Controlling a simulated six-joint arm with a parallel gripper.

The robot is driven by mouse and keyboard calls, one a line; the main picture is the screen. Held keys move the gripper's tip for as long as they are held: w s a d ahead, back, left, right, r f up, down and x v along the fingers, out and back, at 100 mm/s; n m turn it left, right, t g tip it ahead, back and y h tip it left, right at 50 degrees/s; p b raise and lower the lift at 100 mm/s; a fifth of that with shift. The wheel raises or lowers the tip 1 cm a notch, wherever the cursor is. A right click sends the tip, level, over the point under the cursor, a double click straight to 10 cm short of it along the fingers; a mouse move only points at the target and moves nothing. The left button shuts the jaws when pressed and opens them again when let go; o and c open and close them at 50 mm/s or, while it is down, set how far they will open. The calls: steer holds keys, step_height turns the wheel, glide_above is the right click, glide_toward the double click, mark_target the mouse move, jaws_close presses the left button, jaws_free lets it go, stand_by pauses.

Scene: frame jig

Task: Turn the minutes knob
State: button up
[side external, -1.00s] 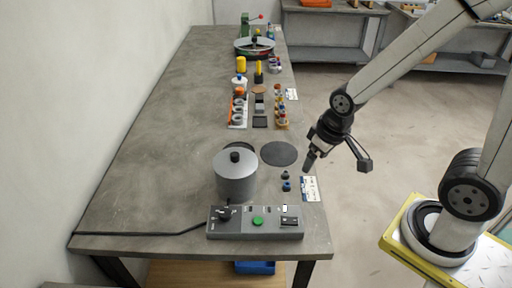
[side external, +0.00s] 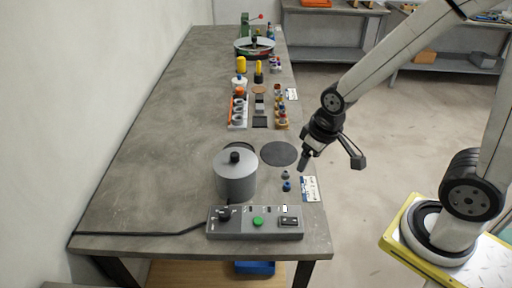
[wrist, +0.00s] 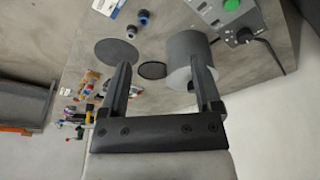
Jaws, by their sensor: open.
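A grey control box (side external: 255,232) sits at the near end of the bench. It carries a black knob (side external: 224,214) on its left, a green button (side external: 258,221) in the middle and a dark switch (side external: 289,222) on the right. Its lettering is too small to read, so I cannot tell which control is marked minutes. In the wrist view the black knob (wrist: 245,36) shows at the upper right. My gripper (side external: 303,165) is open and empty, above the bench's right edge, apart from the box and farther back. Both fingers (wrist: 163,72) show in the wrist view.
A grey lidded pot (side external: 235,178) stands just behind the box. A dark disc (side external: 279,153), small blue and grey pieces (side external: 287,186) and a label card (side external: 309,188) lie to its right. A cable (side external: 150,234) runs left. The bench's left side is clear.

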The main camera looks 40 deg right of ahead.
steer(key=w+a+f+n+g, duration=0.1)
steer(key=w+a+f+n, duration=0.1)
steer(key=w+a+n, duration=0.4)
steer(key=n+g, duration=0.1)
steer(key=n, duration=0.1)
glide_above(225, 212)
step_height(225, 212, down, 5)
steer(key=shift+a+f, duration=0.1)
steer(key=shift+f, duration=3.8)
jaws_close()
